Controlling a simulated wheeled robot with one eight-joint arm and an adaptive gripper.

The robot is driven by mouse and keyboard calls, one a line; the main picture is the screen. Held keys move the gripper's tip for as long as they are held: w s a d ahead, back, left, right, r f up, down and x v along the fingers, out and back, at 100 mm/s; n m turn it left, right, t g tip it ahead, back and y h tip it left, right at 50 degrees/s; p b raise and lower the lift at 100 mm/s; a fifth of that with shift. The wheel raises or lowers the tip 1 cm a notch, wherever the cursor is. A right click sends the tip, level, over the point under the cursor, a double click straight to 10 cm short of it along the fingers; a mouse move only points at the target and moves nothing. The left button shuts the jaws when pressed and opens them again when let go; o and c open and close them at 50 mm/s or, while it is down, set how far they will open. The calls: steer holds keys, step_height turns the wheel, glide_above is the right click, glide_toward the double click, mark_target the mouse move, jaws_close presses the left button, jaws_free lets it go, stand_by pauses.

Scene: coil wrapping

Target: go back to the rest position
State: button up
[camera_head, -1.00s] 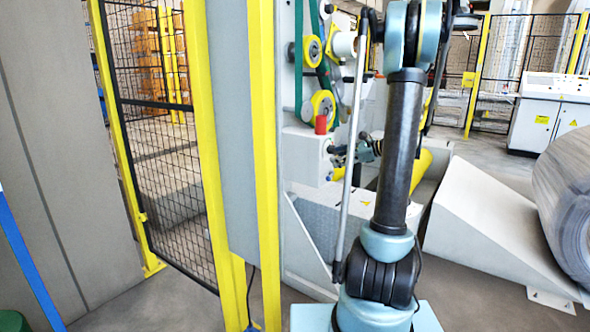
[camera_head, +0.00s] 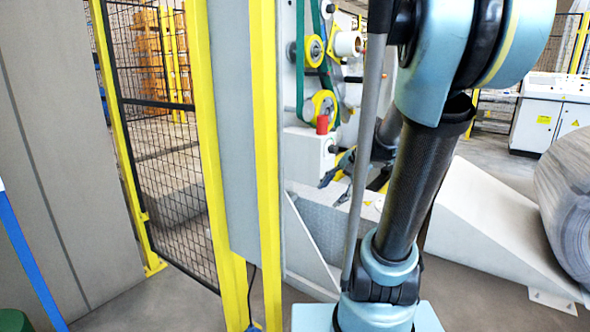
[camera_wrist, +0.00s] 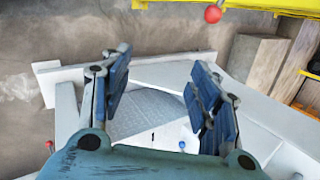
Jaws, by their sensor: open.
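My gripper (camera_head: 332,184) shows small in the head view, left of my arm's column and just below the white box with the red cap. Its blue fingers are partly seen against the grey plate. In the wrist view my gripper (camera_wrist: 160,82) is open, its two blue padded fingers wide apart with nothing between them. Below the fingers lies a pale grey plate (camera_wrist: 150,112), apart from them as far as I can tell. My arm hides part of the machine behind it.
The wrapping machine with yellow rollers (camera_head: 322,104) stands behind my arm. Yellow posts (camera_head: 265,160) and a mesh fence (camera_head: 165,170) are to the left. A white ramp (camera_head: 480,225) and a large grey coil (camera_head: 568,205) are at the right. A red ball (camera_wrist: 212,14) shows at the top.

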steer(key=s+d+f+n+h, duration=0.2)
steer(key=s+d+f+n, duration=0.1)
steer(key=s, duration=0.5)
steer(key=s+d+f+n+g+h, duration=0.1)
steer(key=s+d+f+n+h, duration=0.2)
steer(key=s+f+n, duration=0.2)
steer(key=s+n, duration=0.1)
steer(key=s, duration=0.2)
steer(key=shift+s+d+h, duration=0.15)
steer(key=shift+s+h, duration=0.15)
steer(key=shift+s, duration=0.05)
steer(key=shift+f, duration=0.1)
steer(key=shift+w+f, duration=0.2)
steer(key=shift+w, duration=0.25)
